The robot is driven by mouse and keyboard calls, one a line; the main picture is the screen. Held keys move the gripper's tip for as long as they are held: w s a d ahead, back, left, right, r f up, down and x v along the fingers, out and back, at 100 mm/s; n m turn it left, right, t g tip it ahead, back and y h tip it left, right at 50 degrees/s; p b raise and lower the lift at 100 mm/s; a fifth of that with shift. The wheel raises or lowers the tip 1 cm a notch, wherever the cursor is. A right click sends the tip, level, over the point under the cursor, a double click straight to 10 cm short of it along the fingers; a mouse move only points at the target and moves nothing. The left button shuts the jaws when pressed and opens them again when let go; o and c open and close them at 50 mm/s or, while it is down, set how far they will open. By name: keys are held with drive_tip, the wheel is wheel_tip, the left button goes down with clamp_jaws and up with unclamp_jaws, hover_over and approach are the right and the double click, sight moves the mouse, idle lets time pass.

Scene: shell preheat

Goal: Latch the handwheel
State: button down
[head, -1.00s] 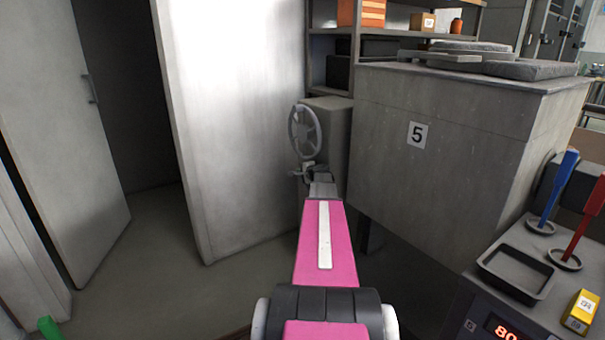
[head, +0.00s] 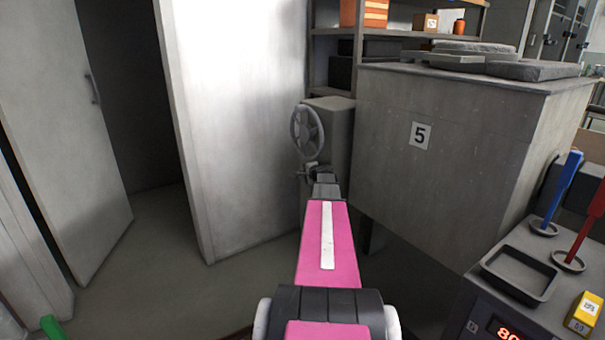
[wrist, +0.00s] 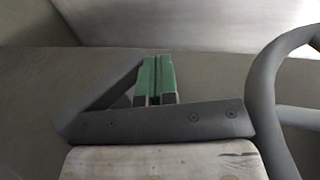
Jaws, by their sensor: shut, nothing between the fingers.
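The handwheel (head: 294,132) is a grey spoked wheel, standing upright on the side of a grey housing beyond my arm. In the wrist view its thick rim (wrist: 263,100) curves at the right edge, and most of the wheel is out of frame. My gripper (wrist: 154,80) has green fingers pressed together with nothing between them. It is to the left of the rim, with a visible gap. A dark grey bar with screws (wrist: 160,121) crosses in front of the fingers; I cannot tell what it belongs to. In the head view the fingers are too small to make out, just below the wheel.
A large grey cabinet marked 5 (head: 470,160) stands close on the right of my arm. A pale panel (head: 235,120) stands on the left, with open floor (head: 160,250) beside it. A console with an empty dark tray (head: 518,275) is at the lower right.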

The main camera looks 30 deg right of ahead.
drive_tip(key=v, duration=0.9)
drive_tip(key=shift+s, duration=0.3)
